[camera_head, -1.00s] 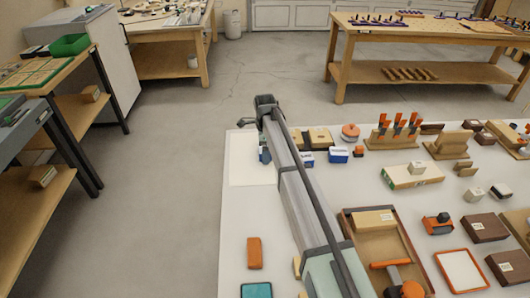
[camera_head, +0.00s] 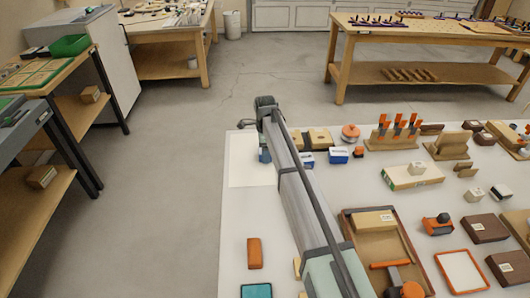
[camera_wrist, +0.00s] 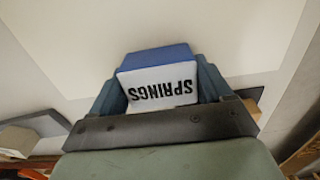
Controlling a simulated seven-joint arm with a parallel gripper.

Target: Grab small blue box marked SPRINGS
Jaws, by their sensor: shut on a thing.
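The small blue box marked SPRINGS (camera_wrist: 160,82) is between the fingers of my gripper (camera_wrist: 160,88) in the wrist view. Its white face with black lettering faces the camera and reads upside down there. My gripper is shut on it, one finger at each side. In the head view my gripper (camera_head: 265,150) is at the far left of the white table (camera_head: 235,215), over or beside a paler white square (camera_head: 250,172). A bit of blue shows there, mostly hidden by my arm. Whether the box touches the surface, I cannot tell.
Two other small blue and white boxes (camera_head: 338,155) (camera_head: 307,159) stand right of my arm. Wooden blocks, clamps and a wooden tray (camera_head: 345,222) fill the right side. An orange block (camera_head: 254,253) and a teal item (camera_head: 256,290) lie at front left. The table's left strip is mostly clear.

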